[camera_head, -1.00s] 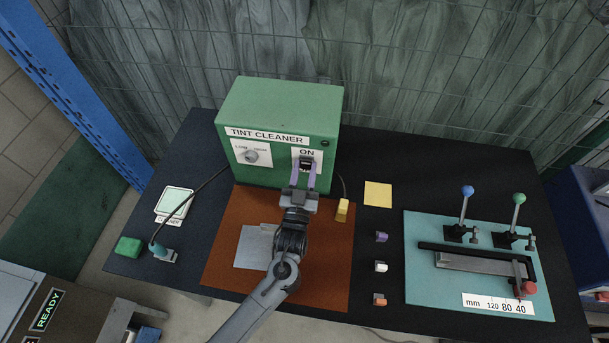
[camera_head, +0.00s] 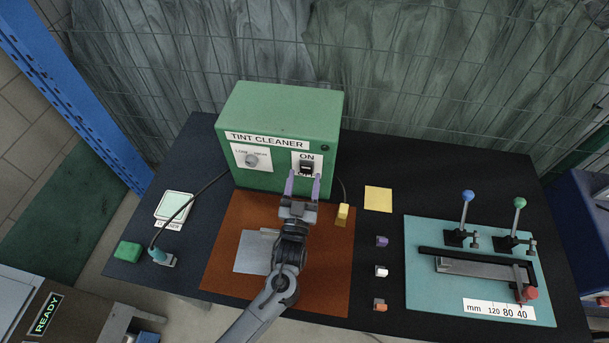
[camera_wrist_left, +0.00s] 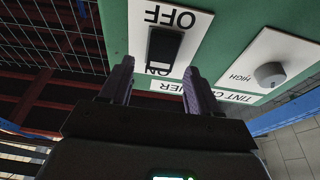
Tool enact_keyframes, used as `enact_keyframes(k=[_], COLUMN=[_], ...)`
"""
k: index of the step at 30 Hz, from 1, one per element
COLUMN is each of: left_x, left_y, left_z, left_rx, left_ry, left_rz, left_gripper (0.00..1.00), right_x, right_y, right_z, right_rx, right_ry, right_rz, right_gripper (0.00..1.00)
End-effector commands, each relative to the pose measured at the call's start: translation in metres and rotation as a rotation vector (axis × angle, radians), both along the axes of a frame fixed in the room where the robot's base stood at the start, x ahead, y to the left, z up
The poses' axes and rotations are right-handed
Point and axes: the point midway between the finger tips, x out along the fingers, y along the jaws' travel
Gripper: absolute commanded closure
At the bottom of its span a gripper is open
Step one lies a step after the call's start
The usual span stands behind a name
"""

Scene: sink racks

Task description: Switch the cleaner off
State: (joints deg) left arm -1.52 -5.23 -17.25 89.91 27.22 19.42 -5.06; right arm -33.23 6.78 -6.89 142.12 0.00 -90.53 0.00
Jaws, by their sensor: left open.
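The green tint cleaner (camera_head: 280,115) stands at the back of the table. Its black rocker switch (camera_head: 306,167) sits on a white plate, with ON above it and OFF below. In the left wrist view the switch (camera_wrist_left: 165,48) appears upside down, with a pale edge at its ON end; I cannot tell for certain which end is pressed in. My left gripper (camera_head: 303,182) is open and empty just in front of and below the switch. Its fingers, also in the left wrist view (camera_wrist_left: 158,70), are apart from the switch. My right gripper is not in view.
A LOW–HIGH knob (camera_head: 251,160) is left of the switch. A brown mat (camera_head: 225,255) lies beneath my left arm, with a yellow block (camera_head: 342,214) at its right edge. A teal lever board (camera_head: 420,290) stands right. Cables run beside the cleaner.

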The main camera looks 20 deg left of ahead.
Motion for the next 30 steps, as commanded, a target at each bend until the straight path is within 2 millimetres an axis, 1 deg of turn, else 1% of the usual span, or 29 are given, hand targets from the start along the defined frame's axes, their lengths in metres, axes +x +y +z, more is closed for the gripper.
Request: enact_keyframes(k=[1,9,15,21,30], left_x=[-0.009,-0.052,-0.075,-0.085,-0.085], left_y=[-0.002,-0.01,-0.015,-0.017,-0.017], left_z=[-0.004,-0.017,-0.024,-0.026,-0.026], left_rx=[-0.001,-0.001,0.0,0.0,0.0], left_ry=[0.004,0.002,0.0,0.0,-0.001], left_rz=[0.0,0.001,0.0,0.0,0.001], left_gripper=[0.38,0.38,0.38,0.38,0.38], right_x=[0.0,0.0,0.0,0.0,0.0], right_y=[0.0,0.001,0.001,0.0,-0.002], right_z=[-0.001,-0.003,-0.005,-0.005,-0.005], right_rx=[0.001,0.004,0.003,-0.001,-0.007], right_ry=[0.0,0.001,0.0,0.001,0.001], right_rz=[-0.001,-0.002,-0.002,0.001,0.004], right_gripper=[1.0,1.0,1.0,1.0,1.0])
